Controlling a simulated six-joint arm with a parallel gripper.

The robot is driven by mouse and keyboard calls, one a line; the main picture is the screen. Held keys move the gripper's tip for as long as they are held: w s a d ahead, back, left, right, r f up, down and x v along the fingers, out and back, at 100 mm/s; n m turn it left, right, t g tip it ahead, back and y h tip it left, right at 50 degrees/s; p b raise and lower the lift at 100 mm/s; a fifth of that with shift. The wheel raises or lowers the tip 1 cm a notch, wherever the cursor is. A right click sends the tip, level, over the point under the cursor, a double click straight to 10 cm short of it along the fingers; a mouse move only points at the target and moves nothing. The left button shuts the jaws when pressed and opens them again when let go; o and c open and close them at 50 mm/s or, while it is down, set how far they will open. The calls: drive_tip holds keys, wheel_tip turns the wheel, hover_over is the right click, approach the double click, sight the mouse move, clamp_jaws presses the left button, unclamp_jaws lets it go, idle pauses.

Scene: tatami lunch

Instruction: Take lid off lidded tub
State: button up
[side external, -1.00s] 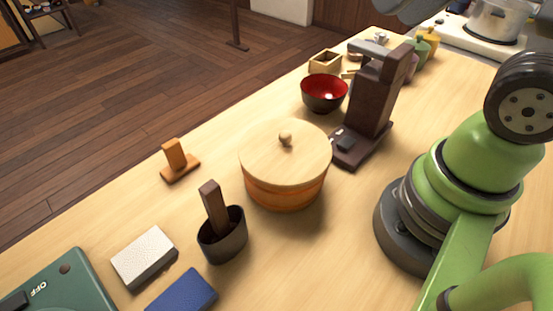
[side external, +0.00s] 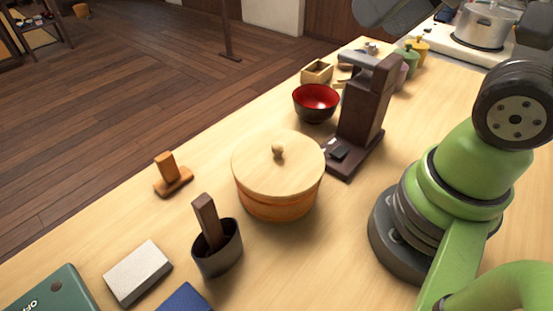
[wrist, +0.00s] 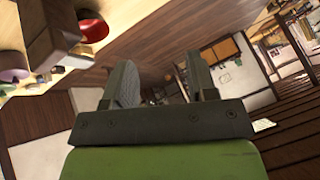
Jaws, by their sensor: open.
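The lidded tub (side external: 277,204) is a round orange-brown wooden tub standing upright near the middle of the table in the side view. Its pale flat lid (side external: 255,165) sits on top, with a small round knob (side external: 278,151) at the centre. My gripper (wrist: 160,82) shows in the wrist view, with its two fingers apart and nothing between them. It faces away from the tub, toward the room.
A dark brown stand (side external: 362,115) rises right behind the tub. A red-black bowl (side external: 316,102) is beyond it. A dark cup (side external: 218,250) with a brown block, an orange wooden piece (side external: 172,177) and a whitish block (side external: 138,272) stand nearer. Bare table lies right of the tub.

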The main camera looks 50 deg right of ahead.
drive_tip(key=w+a+f+n+g, duration=0.1)
drive_tip(key=w+f+n+g, duration=0.2)
drive_tip(key=n, duration=0.6)
drive_tip(key=n+g+h, duration=0.2)
drive_tip(key=n+g, duration=0.2)
drive_tip(key=n, duration=1.7)
hover_over(278, 145)
wheel_tip(278, 145, down, 8)
wheel_tip(278, 145, down, 10)
drive_tip(key=shift+r, duration=0.1)
drive_tip(key=shift+c, duration=0.4)
clamp_jaws()
